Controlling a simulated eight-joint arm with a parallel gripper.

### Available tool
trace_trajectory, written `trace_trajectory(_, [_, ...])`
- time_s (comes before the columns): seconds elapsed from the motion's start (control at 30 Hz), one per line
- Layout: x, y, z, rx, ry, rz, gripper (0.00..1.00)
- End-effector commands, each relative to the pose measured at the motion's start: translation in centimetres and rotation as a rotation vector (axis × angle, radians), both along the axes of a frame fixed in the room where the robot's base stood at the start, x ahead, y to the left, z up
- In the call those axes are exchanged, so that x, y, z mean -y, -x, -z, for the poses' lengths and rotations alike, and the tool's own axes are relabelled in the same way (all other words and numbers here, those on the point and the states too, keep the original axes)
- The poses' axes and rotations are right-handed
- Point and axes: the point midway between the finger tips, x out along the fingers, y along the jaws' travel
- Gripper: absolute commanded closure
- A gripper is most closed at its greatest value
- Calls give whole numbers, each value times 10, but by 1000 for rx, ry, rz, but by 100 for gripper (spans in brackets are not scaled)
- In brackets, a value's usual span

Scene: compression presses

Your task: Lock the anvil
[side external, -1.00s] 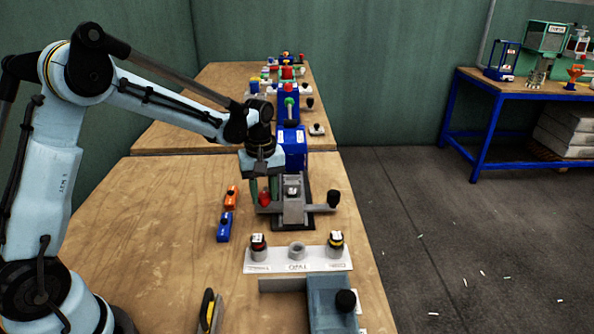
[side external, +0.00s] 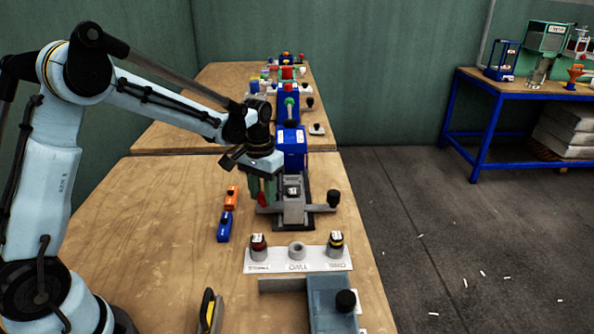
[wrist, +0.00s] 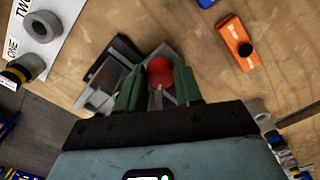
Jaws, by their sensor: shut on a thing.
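The press (side external: 293,212) is a grey metal body on a dark base near the table's right edge, with a block marked by a small label on top. A red knob (side external: 263,199) sits at its left side, and a black knob (side external: 333,198) on an arm at its right. My gripper (side external: 262,203) is lowered over the red knob. In the wrist view the green fingers of my gripper (wrist: 159,85) stand on either side of the red knob (wrist: 160,71), shut on it. The fingers hide part of the grey press body (wrist: 104,92).
An orange block (side external: 231,196) and a blue block (side external: 224,226) lie left of the press. A white labelled strip (side external: 275,264) with round pieces stands in front. A blue press (side external: 292,150) stands behind. The table's left middle is clear.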

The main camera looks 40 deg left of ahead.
Motion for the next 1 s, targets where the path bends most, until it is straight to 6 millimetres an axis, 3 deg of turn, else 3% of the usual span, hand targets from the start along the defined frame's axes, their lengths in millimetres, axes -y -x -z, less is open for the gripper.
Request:
trace_trajectory(0.6, [-2, 0, -1, -1, 1, 543, 96])
trace_trajectory(1.0, [-3, 0, -1, -1, 1, 718, 96])
